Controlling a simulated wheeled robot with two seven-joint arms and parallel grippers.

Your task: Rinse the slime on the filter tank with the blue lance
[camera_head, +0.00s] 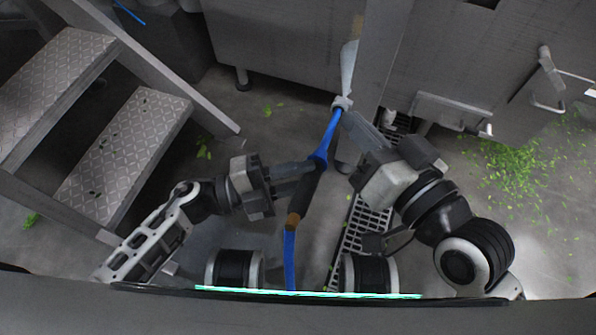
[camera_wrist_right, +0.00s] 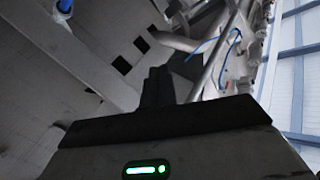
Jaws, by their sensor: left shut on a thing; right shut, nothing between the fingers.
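The blue lance (camera_head: 328,137) runs up the middle of the head view, with a dark grip, a blue hose below and a grey nozzle at its upper end. A pale streak (camera_head: 348,62), perhaps water, extends from the nozzle toward the grey tank-like body (camera_head: 285,35). I cannot make out slime on it. My left gripper (camera_head: 312,170) is shut on the lance's dark grip. My right gripper (camera_head: 350,120) is shut and empty, close beside the nozzle; contact is unclear. The right wrist view shows its dark fingers (camera_wrist_right: 158,86) and a blue piece (camera_wrist_right: 65,5) at upper left.
Metal steps (camera_head: 125,155) stand at the left. A floor drain grating (camera_head: 362,232) runs below the right arm. Green leaf bits (camera_head: 525,170) are scattered on the floor at right. A grey cabinet with a bracket (camera_head: 450,112) stands at upper right.

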